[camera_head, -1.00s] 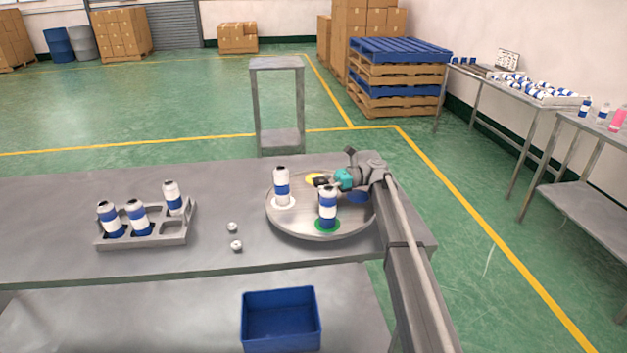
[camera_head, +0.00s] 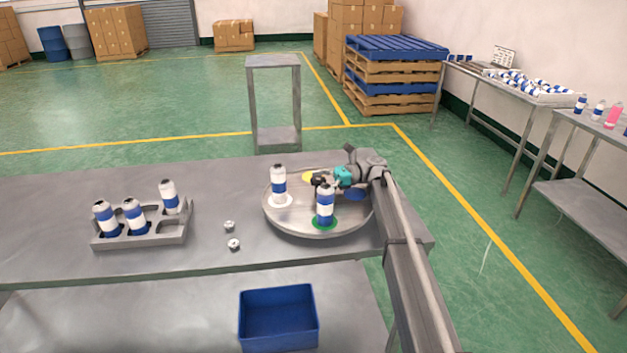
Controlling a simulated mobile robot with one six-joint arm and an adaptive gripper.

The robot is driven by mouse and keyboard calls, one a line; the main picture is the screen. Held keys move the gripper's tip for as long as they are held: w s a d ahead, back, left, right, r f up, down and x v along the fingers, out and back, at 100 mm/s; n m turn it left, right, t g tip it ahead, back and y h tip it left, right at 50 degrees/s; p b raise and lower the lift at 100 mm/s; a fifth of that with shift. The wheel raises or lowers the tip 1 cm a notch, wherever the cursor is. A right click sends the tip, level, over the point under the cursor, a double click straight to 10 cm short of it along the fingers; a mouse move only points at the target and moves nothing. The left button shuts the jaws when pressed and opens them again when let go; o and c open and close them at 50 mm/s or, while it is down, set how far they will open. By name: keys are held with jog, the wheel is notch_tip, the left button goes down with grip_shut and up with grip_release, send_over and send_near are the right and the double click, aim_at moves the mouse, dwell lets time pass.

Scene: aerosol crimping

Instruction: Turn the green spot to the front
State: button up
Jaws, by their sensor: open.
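A round grey turntable (camera_head: 290,227) sits at the right end of the metal table. Its green spot (camera_head: 318,228) is at the front, slightly right of centre, under a blue and white can (camera_head: 325,207) that stands upright. A white spot (camera_head: 281,202) is at the left, with another upright blue and white can (camera_head: 279,186) on it. A yellow spot (camera_head: 309,177) shows at the back and a blue spot (camera_head: 356,195) at the right, both without a can. My gripper (camera_head: 317,181) is open above the back of the turntable, behind the can on green; its fingertips are small and partly hidden.
A grey rack (camera_head: 143,239) with several blue and white cans stands at the left of the table. Two small caps (camera_head: 233,244) lie between rack and turntable. A blue bin (camera_head: 279,320) is on the lower shelf. The table between is otherwise clear.

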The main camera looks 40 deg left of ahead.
jog(key=shift+v, duration=3.45)
